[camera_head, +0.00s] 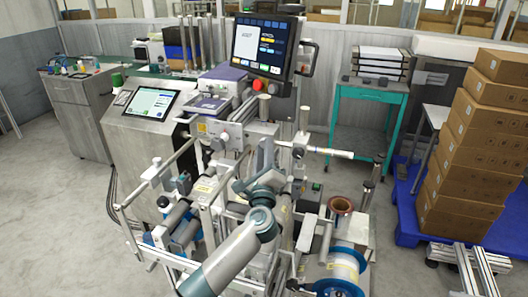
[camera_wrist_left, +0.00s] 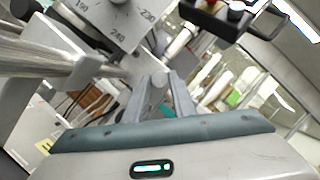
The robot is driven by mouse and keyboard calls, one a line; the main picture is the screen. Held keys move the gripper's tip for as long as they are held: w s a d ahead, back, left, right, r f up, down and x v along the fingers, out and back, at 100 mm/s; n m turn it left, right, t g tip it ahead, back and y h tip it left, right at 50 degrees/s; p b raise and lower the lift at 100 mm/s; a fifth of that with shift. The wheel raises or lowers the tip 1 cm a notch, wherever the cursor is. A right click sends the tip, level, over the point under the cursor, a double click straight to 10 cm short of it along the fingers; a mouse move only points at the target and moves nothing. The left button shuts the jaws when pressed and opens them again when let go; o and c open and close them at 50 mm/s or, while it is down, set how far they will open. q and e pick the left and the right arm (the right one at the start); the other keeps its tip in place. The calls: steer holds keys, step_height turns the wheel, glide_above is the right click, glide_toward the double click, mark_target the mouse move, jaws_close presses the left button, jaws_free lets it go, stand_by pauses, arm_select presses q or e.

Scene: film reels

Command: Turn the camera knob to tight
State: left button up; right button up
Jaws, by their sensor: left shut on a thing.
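My left arm rises from the bottom of the head view, and its gripper (camera_head: 264,152) reaches into the middle of the labelling machine (camera_head: 225,140). In the left wrist view, the left gripper's fingers (camera_wrist_left: 160,88) are shut on a small grey round knob (camera_wrist_left: 158,79). The knob sits just below a grey block with a numbered scale (camera_wrist_left: 118,18) showing 190, 240 and 230. In the head view the knob is hidden by the gripper and machine parts. Which way the knob is turned cannot be told. My right gripper is not in view.
Metal rods (camera_wrist_left: 50,62) run close to the left gripper at the left. A touch screen (camera_head: 263,45) with a red button hangs above the machine. Film reels (camera_head: 345,262) stand at the lower right. Stacked boxes (camera_head: 470,150) and a teal cart (camera_head: 370,93) stand farther right.

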arm_select(q)
steer(key=shift+f, duration=0.1)
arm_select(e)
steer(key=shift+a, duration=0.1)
arm_select(q)
steer(key=o, duration=1.1)
steer(key=shift+c, duration=0.2)
steer(key=shift+s, duration=0.15)
steer(key=b+v, duration=0.4)
steer(key=v, duration=1.3)
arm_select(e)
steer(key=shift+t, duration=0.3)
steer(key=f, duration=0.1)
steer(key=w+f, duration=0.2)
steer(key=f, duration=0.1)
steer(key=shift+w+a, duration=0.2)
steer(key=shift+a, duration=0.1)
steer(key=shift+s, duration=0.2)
arm_select(q)
steer(key=shift+s, duration=0.1)
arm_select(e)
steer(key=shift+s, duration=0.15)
